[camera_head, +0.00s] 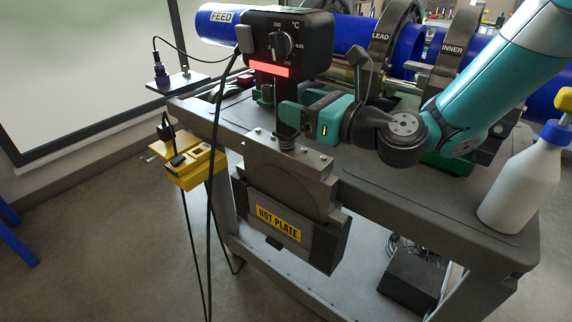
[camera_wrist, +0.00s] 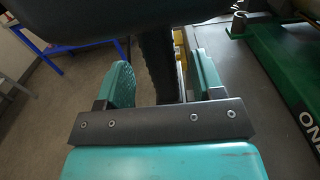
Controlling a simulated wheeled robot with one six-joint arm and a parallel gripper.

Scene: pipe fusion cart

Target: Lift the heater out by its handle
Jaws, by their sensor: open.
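The heater's black control box (camera_head: 287,42) has a dial and a lit red strip, and stands above the cart's near edge. Its black handle (camera_head: 288,128) runs down from the box. Its lower end sits in a grey holster (camera_head: 293,185) marked HOT PLATE, which hides the plate. My gripper (camera_head: 292,112) reaches in from the right at handle height. In the wrist view, the ribbed handle (camera_wrist: 159,62) stands between my two teal fingers (camera_wrist: 163,82). The fingers are open, with a gap on each side of the handle. The control box overhangs at the top left there.
Black cables (camera_head: 208,170) hang left of the heater. A yellow box (camera_head: 195,165) is fixed to the cart's left side. Blue pipe (camera_head: 228,25) and clamps marked LEAD (camera_head: 393,45) and INNER (camera_head: 452,50) lie behind. A white spray bottle (camera_head: 522,188) stands at the right.

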